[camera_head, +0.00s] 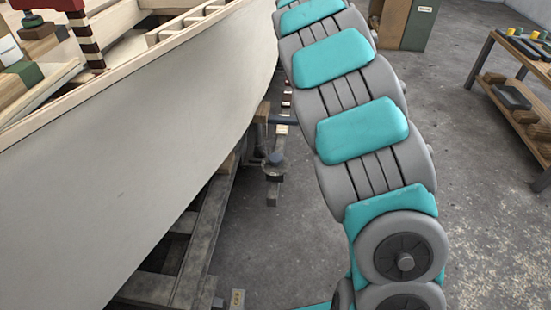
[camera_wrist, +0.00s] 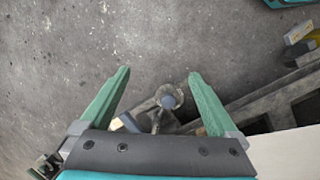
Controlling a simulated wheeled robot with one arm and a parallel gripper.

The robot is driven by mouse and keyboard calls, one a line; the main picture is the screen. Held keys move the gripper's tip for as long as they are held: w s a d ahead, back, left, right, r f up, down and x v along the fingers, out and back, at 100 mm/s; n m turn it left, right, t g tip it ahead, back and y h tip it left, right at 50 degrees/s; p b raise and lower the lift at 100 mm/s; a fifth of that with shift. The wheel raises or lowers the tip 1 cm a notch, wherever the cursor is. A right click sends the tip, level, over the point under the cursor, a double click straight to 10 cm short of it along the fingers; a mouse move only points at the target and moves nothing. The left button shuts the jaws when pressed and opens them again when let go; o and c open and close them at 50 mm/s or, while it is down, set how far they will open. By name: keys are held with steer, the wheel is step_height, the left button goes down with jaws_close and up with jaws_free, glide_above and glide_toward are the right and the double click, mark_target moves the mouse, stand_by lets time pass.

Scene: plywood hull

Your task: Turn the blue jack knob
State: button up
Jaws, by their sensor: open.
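The blue jack knob (camera_head: 275,157) is a small blue-grey cap on a metal jack (camera_head: 273,172) beside the underside of the pale hull (camera_head: 130,140). In the wrist view the knob (camera_wrist: 168,102) shows between the two green fingers, a little nearer the right finger. My gripper (camera_wrist: 158,73) is open and nothing is in its jaws. I cannot tell how far the knob is from the fingers in depth.
Wooden cradle beams (camera_head: 205,235) run under the hull, and they also show at the right of the wrist view (camera_wrist: 270,110). A workbench (camera_head: 520,90) with tools stands at the right. Bare concrete floor (camera_head: 455,130) lies between my arm and the bench.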

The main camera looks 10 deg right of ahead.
steer(key=w+a+f+n+b, duration=0.2)
steer(key=w+a+f+n, duration=0.15)
steer(key=w+f, duration=0.7)
steer(key=n+y+b, duration=0.2)
steer(key=n+y, duration=0.1)
steer(key=n, duration=0.2)
glide_above(276, 157)
steer(key=shift+t, duration=0.3)
step_height(276, 157, down, 8)
steer(key=shift+f, duration=0.2)
step_height(276, 157, down, 8)
steer(key=shift+r+b, duration=0.2)
steer(key=shift+b, duration=0.5)
steer(key=shift+a, duration=0.1)
steer(key=c, duration=1.4)
